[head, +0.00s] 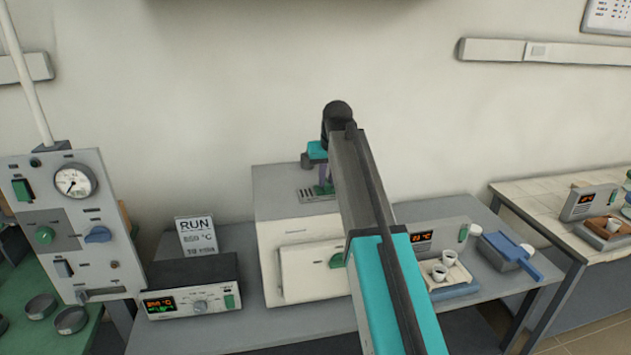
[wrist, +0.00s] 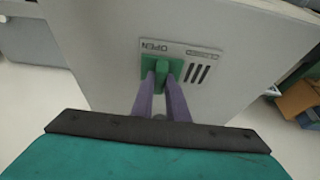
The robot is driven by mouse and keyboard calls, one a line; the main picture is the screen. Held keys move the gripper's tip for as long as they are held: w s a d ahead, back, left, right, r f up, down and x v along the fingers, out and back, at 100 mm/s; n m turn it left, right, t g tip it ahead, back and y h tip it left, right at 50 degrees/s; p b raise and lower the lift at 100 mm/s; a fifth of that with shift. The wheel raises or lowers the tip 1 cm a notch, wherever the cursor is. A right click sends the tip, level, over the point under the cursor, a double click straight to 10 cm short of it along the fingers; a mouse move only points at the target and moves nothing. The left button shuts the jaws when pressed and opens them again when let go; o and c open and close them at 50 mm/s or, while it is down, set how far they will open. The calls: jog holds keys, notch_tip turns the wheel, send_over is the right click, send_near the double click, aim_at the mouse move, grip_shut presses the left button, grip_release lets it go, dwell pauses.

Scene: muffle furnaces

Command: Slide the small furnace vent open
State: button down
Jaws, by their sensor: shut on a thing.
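The small furnace (head: 276,187) is a pale box on the bench with its front door closed. Its vent is a plate (head: 305,196) with dark slots on the top. A green slider tab (wrist: 162,71) sits on this plate; in the head view the green (head: 325,189) shows to the right of the slots. My gripper (wrist: 161,77) reaches down from above, its purple fingers shut on the tab. In the wrist view, several slots (wrist: 197,74) show uncovered beside the tab, and an OPEN label lies by it. My arm hides part of the furnace's right side in the head view.
A controller box (head: 190,290) and a RUN sign (head: 196,236) stand left of the furnace. A gauge panel (head: 75,215) stands far left. The wall is close behind the furnace.

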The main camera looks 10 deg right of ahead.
jog(key=shift+d, duration=0.25)
jog(key=c, duration=1.7)
grip_release()
jog(key=shift+d, duration=0.1)
jog(key=shift+r, duration=0.15)
jog(key=shift+s+r, duration=0.25)
jog(key=shift+r, duration=0.2)
jog(key=shift+b+v, duration=1.8)
jog(key=shift+v, duration=4.5)
jog(key=shift+s+f, duration=0.1)
